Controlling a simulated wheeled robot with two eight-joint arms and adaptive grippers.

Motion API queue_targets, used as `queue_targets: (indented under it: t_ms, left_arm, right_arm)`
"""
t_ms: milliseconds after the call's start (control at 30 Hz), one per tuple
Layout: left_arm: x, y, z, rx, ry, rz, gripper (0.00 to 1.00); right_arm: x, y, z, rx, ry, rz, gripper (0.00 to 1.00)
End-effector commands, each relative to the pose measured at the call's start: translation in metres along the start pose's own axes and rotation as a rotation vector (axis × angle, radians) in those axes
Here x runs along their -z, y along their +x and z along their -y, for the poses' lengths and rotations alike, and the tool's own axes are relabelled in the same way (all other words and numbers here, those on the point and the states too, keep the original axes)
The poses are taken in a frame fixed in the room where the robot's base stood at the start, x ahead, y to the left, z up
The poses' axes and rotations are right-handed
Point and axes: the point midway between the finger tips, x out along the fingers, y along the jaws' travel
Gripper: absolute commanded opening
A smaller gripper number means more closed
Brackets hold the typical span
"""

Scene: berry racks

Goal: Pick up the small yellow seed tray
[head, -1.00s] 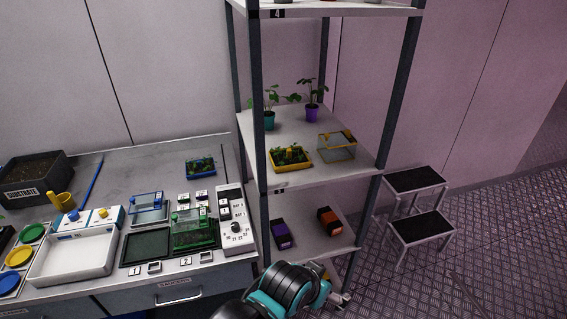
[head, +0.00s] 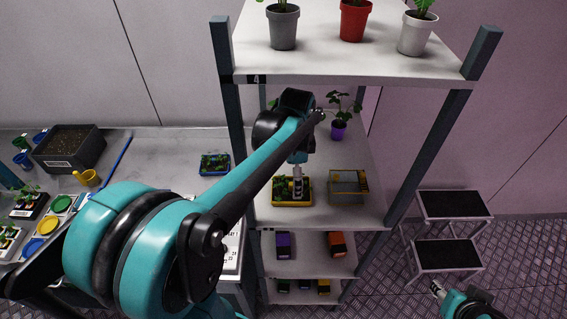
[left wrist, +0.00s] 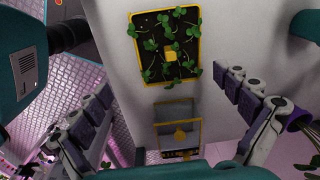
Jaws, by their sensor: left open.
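The small yellow seed tray (head: 290,205) holds dark soil and green seedlings. It sits on the middle shelf, left of a clear box. In the left wrist view the tray (left wrist: 135,55) shows from above, with a yellow block among the seedlings. My left gripper (head: 298,186) reaches in over the shelf, above the tray, and hides part of it in the head view. Its fingers are spread wide and empty, apart from the tray. My right gripper (head: 438,289) is at the bottom right, away from the shelf; its fingers are too small to read.
A clear yellow-edged box (head: 348,188) stands close right of the tray. A purple pot with a plant (head: 339,131) stands behind. The upper shelf (head: 330,63) with pots overhangs, and rack posts (head: 432,150) flank the shelf. A bench (head: 170,152) lies left, step stools (head: 452,205) right.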

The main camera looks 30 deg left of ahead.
Motion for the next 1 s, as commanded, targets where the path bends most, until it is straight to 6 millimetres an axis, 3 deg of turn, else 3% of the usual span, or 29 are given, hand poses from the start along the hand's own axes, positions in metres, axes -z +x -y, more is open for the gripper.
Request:
queue_targets:
  t_ms: [33, 167, 700, 967, 1000]
  left_arm:
    - [-0.001, -0.007, 0.007, -0.017, 0.030, 0.007, 1.00]
    - [-0.003, -0.001, 0.012, -0.041, 0.076, 0.016, 1.00]
    - [-0.007, 0.071, 0.011, -0.042, 0.080, 0.017, 1.00]
    - [-0.007, 0.073, 0.011, -0.042, 0.079, 0.017, 1.00]
    - [-0.007, 0.073, 0.011, -0.042, 0.079, 0.017, 0.95]
  right_arm:
    - [0.005, -0.008, 0.000, 0.000, 0.000, 0.000, 0.40]
    - [0.006, -0.009, 0.000, 0.000, 0.000, 0.000, 0.40]
    - [-0.005, 0.007, 0.000, 0.000, 0.000, 0.000, 0.40]
    - [-0.005, 0.006, 0.000, 0.000, 0.000, 0.000, 0.40]
    - [-0.005, 0.006, 0.000, 0.000, 0.000, 0.000, 0.40]
